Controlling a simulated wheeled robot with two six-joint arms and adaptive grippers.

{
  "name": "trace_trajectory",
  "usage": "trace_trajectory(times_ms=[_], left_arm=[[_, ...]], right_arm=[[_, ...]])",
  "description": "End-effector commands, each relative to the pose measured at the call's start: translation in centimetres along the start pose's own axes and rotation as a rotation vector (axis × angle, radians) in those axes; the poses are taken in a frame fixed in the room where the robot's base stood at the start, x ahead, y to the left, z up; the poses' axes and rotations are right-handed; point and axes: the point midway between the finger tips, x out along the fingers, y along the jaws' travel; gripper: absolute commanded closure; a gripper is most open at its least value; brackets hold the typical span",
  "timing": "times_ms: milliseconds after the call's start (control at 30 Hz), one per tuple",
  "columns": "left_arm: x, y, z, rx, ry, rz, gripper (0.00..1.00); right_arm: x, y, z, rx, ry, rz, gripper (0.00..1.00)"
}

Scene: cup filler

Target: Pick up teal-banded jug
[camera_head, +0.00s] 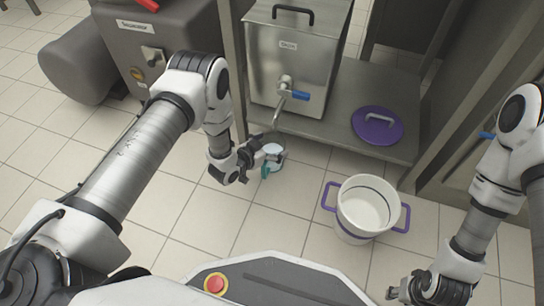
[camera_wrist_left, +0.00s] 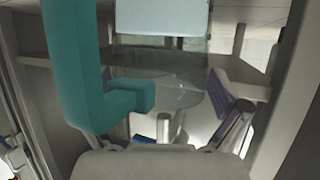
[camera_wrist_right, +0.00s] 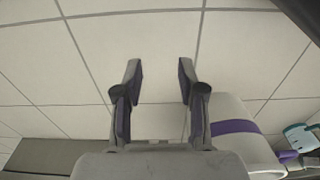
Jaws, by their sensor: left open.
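The teal-banded jug (camera_head: 273,150) is a small pale jug with a teal handle, seen below the tap in the head view. My left gripper (camera_head: 268,157) is open right at the jug and partly covers it. In the left wrist view the teal handle (camera_wrist_left: 80,65) looms large at the left, in front of the left finger. The clear body lies ahead; I cannot tell whether a finger touches it. The jug's support is unclear. My right gripper (camera_head: 402,292) is open and empty; its spread fingers show in the right wrist view (camera_wrist_right: 160,80).
A steel tank (camera_head: 290,65) with a blue-levered tap (camera_head: 298,95) stands on a metal shelf (camera_head: 335,130). A purple lid (camera_head: 378,125) lies on the shelf. A white pot (camera_head: 352,228) with purple handles stands on the tiled floor. A grey machine (camera_head: 165,30) stands left.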

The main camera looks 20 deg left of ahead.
Motion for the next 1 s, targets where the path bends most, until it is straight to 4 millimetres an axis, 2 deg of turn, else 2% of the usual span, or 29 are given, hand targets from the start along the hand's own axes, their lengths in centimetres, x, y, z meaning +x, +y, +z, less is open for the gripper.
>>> trace_trajectory(times_ms=[33,67,200,267,300,633,900,933,1000], left_arm=[[-0.1,0.0,-0.1,0.000,0.000,0.000,0.00],[-0.1,0.0,-0.1,0.000,0.000,0.000,0.07],[-0.1,0.0,0.0,0.000,-0.001,0.000,0.57],[-0.1,0.0,0.0,0.000,-0.001,0.000,0.78],[-0.1,0.0,-0.1,0.000,0.001,0.000,0.82],[-0.3,0.0,-0.7,0.000,0.000,0.000,0.82],[-1.7,0.0,-3.9,0.000,0.001,0.000,0.82],[-1.9,0.1,-4.2,0.000,0.000,0.001,0.82],[-2.8,1.5,-3.5,-0.002,-0.004,0.005,0.82]], right_arm=[[-0.1,0.0,0.0,0.000,0.000,0.000,0.60],[-0.1,0.0,0.0,0.000,0.000,0.000,0.60],[-0.1,0.0,0.0,0.000,0.000,0.000,0.60],[-0.1,0.0,0.0,0.000,-0.001,0.000,0.60],[-0.1,0.0,0.0,0.000,-0.001,0.000,0.60],[-0.8,0.0,0.1,0.001,-0.004,-0.001,0.60],[-4.2,0.0,0.9,0.014,-0.029,-0.004,0.60],[-4.6,0.0,1.0,0.016,-0.032,-0.004,0.60],[-5.2,-0.1,1.1,0.017,-0.035,-0.005,0.60]])
